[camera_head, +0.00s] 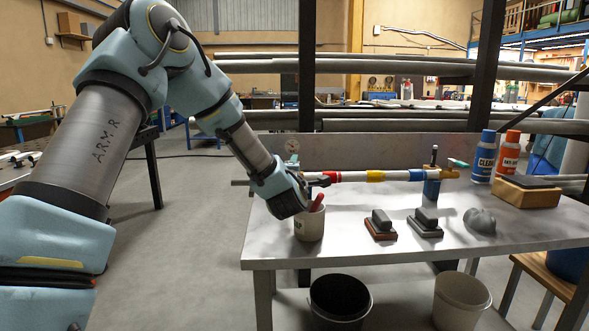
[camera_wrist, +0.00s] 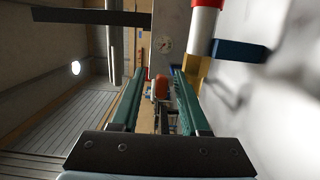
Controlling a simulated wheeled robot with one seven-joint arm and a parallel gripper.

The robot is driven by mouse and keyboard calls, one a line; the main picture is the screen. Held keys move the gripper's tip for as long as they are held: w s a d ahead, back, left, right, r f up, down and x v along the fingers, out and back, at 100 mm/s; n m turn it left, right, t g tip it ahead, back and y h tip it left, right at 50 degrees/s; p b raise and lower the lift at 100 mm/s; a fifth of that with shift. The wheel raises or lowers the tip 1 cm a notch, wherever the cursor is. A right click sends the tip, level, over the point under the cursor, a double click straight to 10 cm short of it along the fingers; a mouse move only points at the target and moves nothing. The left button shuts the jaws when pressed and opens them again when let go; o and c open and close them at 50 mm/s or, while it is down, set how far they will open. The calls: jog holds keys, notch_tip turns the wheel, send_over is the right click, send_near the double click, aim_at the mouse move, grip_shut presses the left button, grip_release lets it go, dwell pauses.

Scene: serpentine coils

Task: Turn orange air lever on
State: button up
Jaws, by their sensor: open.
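A small rounded orange part (camera_wrist: 160,87), which looks like the air lever, shows between the fingers of my gripper (camera_wrist: 160,73) in the wrist view. The two green fingers are spread apart, with no visible contact on the orange part. How far beyond the fingertips it lies is hard to tell. In the head view my gripper (camera_head: 312,187) is over the left part of the bench, at the left end of a banded red, white and yellow tube (camera_head: 392,175). The lever is hidden there.
A cup with a red-handled item (camera_head: 309,224) stands just below my gripper. Two brushes (camera_head: 381,226) (camera_head: 425,223), a grey lump (camera_head: 480,221), blue and orange bottles (camera_head: 485,155) (camera_head: 508,155) and a box (camera_head: 527,192) stand right on the metal bench (camera_head: 350,254).

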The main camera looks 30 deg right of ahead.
jog(key=shift+o, duration=0.9)
jog(key=r, duration=0.7)
jog(key=d+r, duration=0.1)
jog(key=r, duration=0.2)
jog(key=shift+w+r+b, duration=0.2)
jog(key=shift+w+b, duration=0.05)
jog(key=shift+b, duration=0.15)
jog(key=shift+g, duration=0.6)
jog(key=f, duration=0.3)
jog(key=s+a+f, duration=0.1)
jog(key=f, duration=0.1)
jog(key=shift+f, duration=0.15)
jog(key=shift+f+b+v, duration=0.15)
jog(key=shift+b+v, duration=0.35)
jog(key=shift+v, duration=0.55)
jog(key=shift+f+b+v, duration=0.2)
jog(key=shift+b+v, duration=0.3)
jog(key=shift+v, duration=1.3)
jog(key=shift+c, duration=0.9)
jog(key=b+v, duration=0.2)
jog(key=v, duration=0.5)
jog(key=shift+f+y, duration=0.3)
jog(key=shift+f, duration=0.4)
jog(key=shift+w+f, duration=0.1)
